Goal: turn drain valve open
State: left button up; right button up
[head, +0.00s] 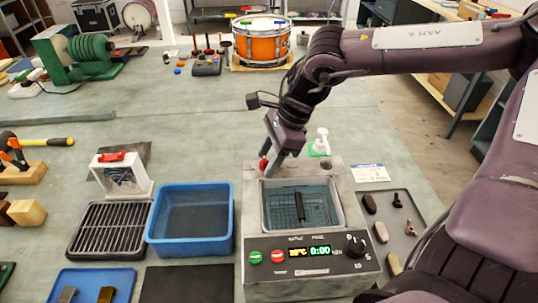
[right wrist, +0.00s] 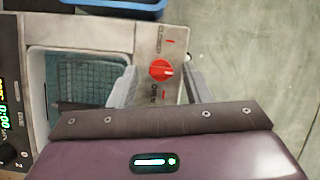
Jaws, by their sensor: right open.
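The drain valve is a red round knob (right wrist: 160,70) on a pale plate marked CLOSED and OPEN, at the side of the ultrasonic-type tank unit (head: 348,184). I cannot tell clearly which mark the knob points to. In the head view the red knob (head: 263,164) shows at the back left of the unit, partly hidden by my right gripper (head: 272,156). In the right wrist view my right gripper (right wrist: 159,76) is open, with one finger on each side of the knob and gaps between. My left gripper is not in view.
The tank holds liquid and a mesh basket (head: 288,206). A blue tub (head: 190,247) and a black rack (head: 85,245) stand to the left. A small white bottle (head: 321,141) on a green base stands just behind the unit. A grey tray (head: 409,222) lies to the right.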

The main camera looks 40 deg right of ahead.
jog(key=c, duration=0.9)
jog(key=shift+c, duration=0.2)
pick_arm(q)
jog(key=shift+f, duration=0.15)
